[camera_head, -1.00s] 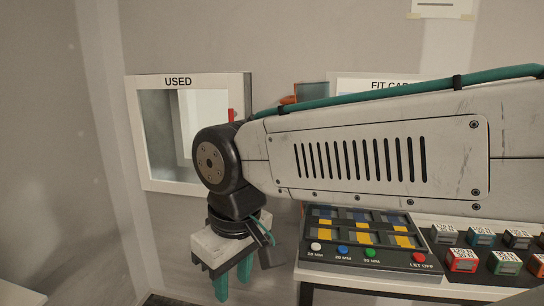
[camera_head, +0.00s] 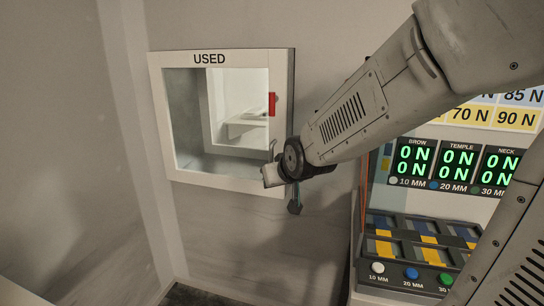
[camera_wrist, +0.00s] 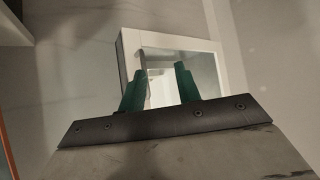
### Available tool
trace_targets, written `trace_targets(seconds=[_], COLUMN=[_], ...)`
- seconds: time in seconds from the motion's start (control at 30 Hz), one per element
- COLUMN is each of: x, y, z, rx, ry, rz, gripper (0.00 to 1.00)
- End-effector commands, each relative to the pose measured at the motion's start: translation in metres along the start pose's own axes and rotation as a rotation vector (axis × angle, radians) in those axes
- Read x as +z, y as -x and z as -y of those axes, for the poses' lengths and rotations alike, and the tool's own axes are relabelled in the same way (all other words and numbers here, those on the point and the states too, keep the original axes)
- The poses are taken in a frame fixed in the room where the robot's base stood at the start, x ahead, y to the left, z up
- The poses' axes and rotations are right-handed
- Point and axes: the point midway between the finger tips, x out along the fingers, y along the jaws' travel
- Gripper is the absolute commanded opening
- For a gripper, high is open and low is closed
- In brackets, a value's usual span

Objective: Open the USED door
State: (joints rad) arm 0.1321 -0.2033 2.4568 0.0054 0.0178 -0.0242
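The USED door (camera_head: 222,182) is a white-framed clear pane in a box on the wall, left of centre in the head view, and it looks closed. A red piece (camera_head: 272,104) sits on its right frame. My gripper (camera_head: 272,174) is in front of the frame's lower right corner, below the red piece; its fingertips are mostly hidden there. In the wrist view my gripper (camera_wrist: 161,72) has its two green fingers apart with nothing between them, pointing towards the white frame (camera_wrist: 180,38). I cannot tell whether they touch it. The red piece does not show in the wrist view.
A console with green displays (camera_head: 458,163) stands to the right, with coloured buttons (camera_head: 411,273) below. My arm crosses the upper right of the head view. The wall and space left of the door are clear.

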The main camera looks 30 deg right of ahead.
Motion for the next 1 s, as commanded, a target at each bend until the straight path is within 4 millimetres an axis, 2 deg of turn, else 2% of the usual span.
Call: trace_targets(seconds=[0.03,0.1,0.2,0.3,0.43,0.6,0.77,1.0], x=[-0.009,-0.025,-0.043,-0.055,-0.062,-0.067,-0.077,-0.102], y=[-0.022,-0.047,-0.076,-0.097,-0.112,-0.118,-0.129,-0.159], z=[-0.006,-0.015,-0.029,-0.041,-0.053,-0.060,-0.062,-0.064], rx=[0.008,0.018,0.034,0.049,0.063,0.071,0.072,0.071], ry=[-0.010,-0.019,-0.028,-0.035,-0.040,-0.042,-0.042,-0.042], rz=[-0.062,-0.173,-0.327,-0.463,-0.596,-0.686,-0.702,-0.701], gripper=[0.33,0.33,0.33,0.33,0.33,0.33,0.33,0.33])
